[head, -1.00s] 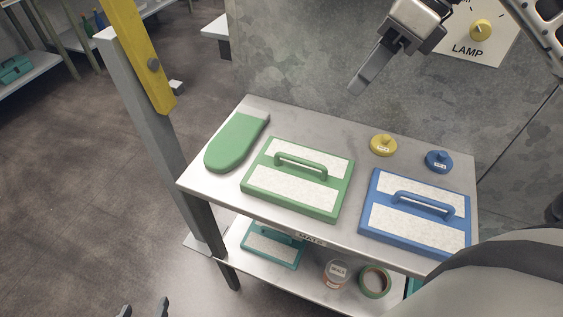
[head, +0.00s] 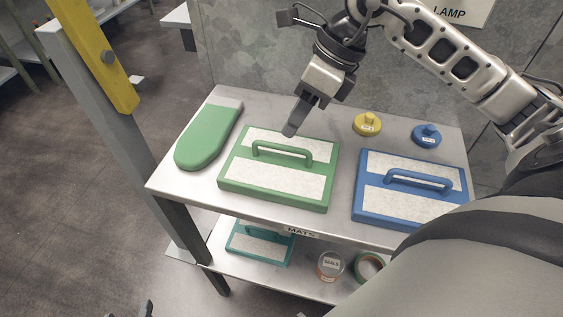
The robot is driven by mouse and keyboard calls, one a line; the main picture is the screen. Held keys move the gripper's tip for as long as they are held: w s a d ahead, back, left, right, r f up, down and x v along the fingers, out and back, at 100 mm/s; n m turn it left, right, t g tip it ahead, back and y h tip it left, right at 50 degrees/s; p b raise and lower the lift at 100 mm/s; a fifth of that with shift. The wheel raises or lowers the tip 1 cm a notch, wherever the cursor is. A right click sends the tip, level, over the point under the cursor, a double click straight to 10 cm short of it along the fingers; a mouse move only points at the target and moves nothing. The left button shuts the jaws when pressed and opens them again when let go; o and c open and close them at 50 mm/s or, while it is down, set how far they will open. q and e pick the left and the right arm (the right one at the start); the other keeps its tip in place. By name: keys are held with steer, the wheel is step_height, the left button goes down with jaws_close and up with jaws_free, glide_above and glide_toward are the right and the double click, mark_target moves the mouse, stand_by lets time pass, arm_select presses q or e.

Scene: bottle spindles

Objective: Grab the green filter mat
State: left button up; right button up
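The green filter mat (head: 278,188) lies flat on the metal table. It has a green frame, two pale panels and a raised green handle (head: 282,149). My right gripper (head: 291,130) points down just above and behind the mat's handle, apart from it as far as I can see. Its fingers line up as one dark bar from this side, so their opening is hidden. My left gripper (head: 130,311) shows only as two separated fingertips at the bottom left edge, far from the mat, with nothing visible between them.
A blue mat (head: 409,210) with a handle lies to the right. Yellow (head: 368,124) and blue (head: 427,135) knobbed pieces stand behind it. A green mitt-like pad (head: 204,142) lies left. A teal mat (head: 258,249), a seals jar (head: 331,265) and tape rolls sit below. A post stands left.

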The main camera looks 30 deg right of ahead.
glide_above(282, 157)
steer(key=f, duration=0.5)
steer(key=shift+s+d, duration=0.15)
steer(key=shift+s, duration=0.25)
jaws_close()
steer(key=shift+r, duration=0.1)
